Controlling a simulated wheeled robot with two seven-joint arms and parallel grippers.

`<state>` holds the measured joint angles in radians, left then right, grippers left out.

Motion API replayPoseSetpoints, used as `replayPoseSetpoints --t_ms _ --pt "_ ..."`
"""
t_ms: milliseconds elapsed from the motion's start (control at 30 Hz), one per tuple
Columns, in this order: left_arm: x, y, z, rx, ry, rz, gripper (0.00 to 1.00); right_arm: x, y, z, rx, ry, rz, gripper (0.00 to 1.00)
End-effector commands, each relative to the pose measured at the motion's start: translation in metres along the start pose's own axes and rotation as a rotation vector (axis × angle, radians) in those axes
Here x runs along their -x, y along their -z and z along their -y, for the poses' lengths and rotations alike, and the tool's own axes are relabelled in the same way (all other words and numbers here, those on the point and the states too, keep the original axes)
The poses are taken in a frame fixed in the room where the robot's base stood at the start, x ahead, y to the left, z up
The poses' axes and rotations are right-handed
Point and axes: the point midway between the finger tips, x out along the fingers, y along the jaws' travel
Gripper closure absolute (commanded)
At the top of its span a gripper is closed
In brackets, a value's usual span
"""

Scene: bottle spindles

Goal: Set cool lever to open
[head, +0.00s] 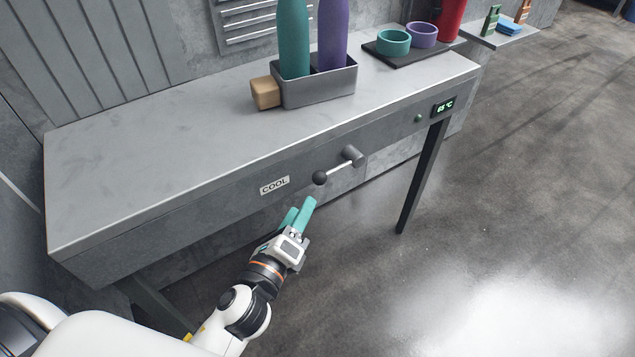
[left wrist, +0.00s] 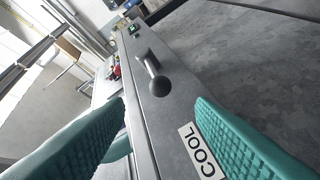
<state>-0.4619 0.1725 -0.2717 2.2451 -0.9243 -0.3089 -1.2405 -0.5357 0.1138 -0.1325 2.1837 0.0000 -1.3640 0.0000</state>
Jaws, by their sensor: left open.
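The cool lever (head: 338,171) is on the front face of the grey counter, right of the COOL label (head: 274,186). It has a grey pivot, a thin rod and a dark ball knob (head: 320,177) that points left and slightly down. My left gripper (head: 302,211) is open and empty, below and a little left of the knob, apart from it. In the left wrist view the lever (left wrist: 152,72) shows ahead, beyond the teal fingers (left wrist: 155,145), with the COOL label (left wrist: 202,150) beside the right finger. My right gripper is not in view.
The grey counter (head: 180,150) carries a metal holder (head: 318,88) with a teal and a purple bottle, a wooden block (head: 265,93), and a dark tray (head: 384,56) with two rings. A display (head: 444,107) reads 65 °C. The floor (head: 480,220) in front is clear.

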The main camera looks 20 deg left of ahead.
Motion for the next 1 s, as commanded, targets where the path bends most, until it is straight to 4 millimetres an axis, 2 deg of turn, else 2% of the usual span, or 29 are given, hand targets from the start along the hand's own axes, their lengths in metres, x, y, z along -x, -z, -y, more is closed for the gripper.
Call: replayPoseSetpoints --t_ms 33,200,400,600,867,1000 --pt "-0.011 0.001 -0.002 -0.001 -0.003 -0.002 0.50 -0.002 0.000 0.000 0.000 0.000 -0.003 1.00" --pt "-0.045 0.000 -0.001 0.000 -0.002 -0.001 0.50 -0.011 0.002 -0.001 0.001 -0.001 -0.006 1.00" --pt "-0.074 0.000 0.001 0.002 0.000 0.000 0.50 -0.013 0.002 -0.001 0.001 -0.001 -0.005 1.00" --pt "-0.086 0.000 0.001 0.002 0.001 0.001 0.50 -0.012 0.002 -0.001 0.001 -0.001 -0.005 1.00" --pt "-0.086 -0.001 0.001 0.003 0.002 0.001 0.50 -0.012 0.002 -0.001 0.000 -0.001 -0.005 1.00" --pt "-0.086 -0.001 0.001 0.003 0.002 0.001 0.71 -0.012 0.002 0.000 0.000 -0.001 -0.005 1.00"
